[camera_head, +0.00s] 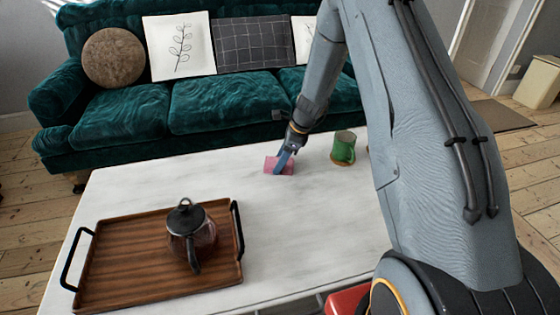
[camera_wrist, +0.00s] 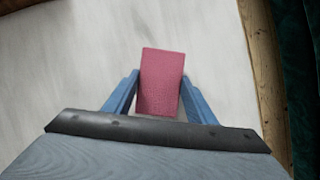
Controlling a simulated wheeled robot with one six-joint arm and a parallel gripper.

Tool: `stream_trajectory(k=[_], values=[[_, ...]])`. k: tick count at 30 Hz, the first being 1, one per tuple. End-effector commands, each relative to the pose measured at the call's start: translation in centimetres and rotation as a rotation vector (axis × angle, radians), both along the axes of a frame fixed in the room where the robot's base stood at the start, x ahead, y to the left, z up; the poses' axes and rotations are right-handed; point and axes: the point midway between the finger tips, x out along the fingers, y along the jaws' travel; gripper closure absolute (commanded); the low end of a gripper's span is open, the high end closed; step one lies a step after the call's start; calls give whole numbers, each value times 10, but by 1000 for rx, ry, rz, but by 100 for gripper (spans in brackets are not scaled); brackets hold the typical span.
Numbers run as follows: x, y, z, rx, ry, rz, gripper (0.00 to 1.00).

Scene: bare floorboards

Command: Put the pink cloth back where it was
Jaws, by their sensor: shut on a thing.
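The pink cloth (camera_head: 271,164) is a small folded block at the far side of the white table (camera_head: 300,228), near the sofa. My gripper (camera_head: 282,165) is shut on it, with blue fingers at its sides. In the wrist view the cloth (camera_wrist: 161,82) stands out between the two fingers of my gripper (camera_wrist: 160,95), over the pale tabletop. I cannot tell whether the cloth touches the table or hangs just above it.
A green mug (camera_head: 343,149) stands on the table right of the cloth. A wooden tray (camera_head: 115,262) with a dark teapot (camera_head: 192,236) is at the front left. A teal sofa (camera_head: 225,103) lines the far edge. The table's middle is clear.

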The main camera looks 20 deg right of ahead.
Motion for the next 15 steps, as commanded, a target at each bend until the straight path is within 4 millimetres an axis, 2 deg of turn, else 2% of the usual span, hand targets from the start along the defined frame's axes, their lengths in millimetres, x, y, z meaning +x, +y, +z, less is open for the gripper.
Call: stream_trajectory(k=[1,4,15], values=[[0,0,-2,0,0,0,48],[0,0,-1,0,0,0,31],[0,0,3,0,-1,0,30]])
